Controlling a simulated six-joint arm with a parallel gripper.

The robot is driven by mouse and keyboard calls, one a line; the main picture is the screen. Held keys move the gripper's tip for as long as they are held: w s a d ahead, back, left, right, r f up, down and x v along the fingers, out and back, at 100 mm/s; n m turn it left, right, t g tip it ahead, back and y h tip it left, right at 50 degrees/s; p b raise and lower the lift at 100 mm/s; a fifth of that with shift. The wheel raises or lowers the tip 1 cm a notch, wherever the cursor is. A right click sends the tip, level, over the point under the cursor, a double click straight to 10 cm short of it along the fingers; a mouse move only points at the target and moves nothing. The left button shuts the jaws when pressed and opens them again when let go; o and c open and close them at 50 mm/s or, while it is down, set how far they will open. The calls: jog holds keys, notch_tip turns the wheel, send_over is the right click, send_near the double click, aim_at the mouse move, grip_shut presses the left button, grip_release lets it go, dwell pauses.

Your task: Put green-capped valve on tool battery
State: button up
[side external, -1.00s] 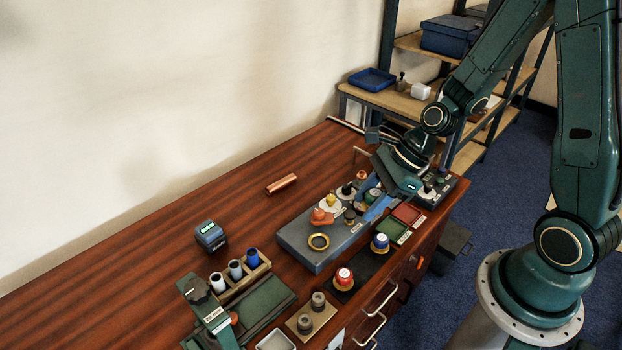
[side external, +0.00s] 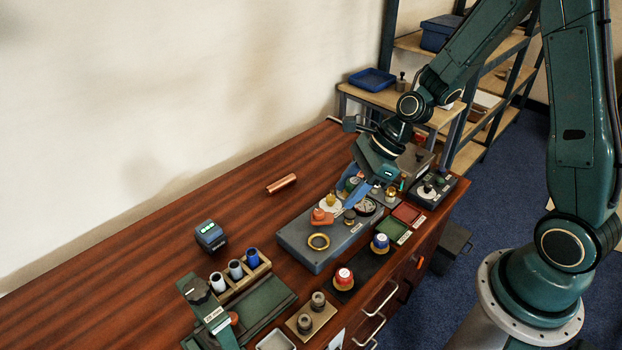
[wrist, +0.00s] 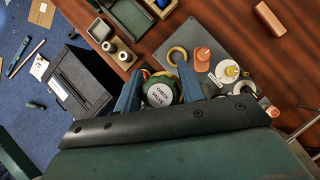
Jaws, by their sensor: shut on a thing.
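My gripper (side external: 356,188) is shut on the green-capped valve (side external: 352,184), over the far part of the grey tray. The cap hides the valve's lower end. The tool battery (side external: 210,236), a dark block with a teal top and small lights, stands on the wooden bench to the left, well apart from my gripper. I cannot make it out in the wrist view.
The grey tray (side external: 304,254) holds an orange piece (side external: 322,218), a brass ring (side external: 318,241) and a gauge (side external: 364,206). A rack of cylinders (side external: 244,277) stands near the battery. A copper tube (side external: 281,184) lies behind on bare bench. Wood between tray and battery is clear.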

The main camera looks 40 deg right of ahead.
jog(key=w+a+r+n, duration=0.15)
jog(key=w+a, duration=0.25)
jog(key=w, duration=0.8)
notch_tip(320, 180, up, 4)
jog(key=n+g, duration=0.2)
jog(key=n, duration=0.1)
send_over(204, 230)
jog(key=shift+y, duration=0.4)
jog(key=shift+r, duration=0.1)
notch_tip(204, 230, down, 16)
jog(key=shift+r, duration=0.15)
dwell(0.4)
jog(key=shift+f, duration=2.15)
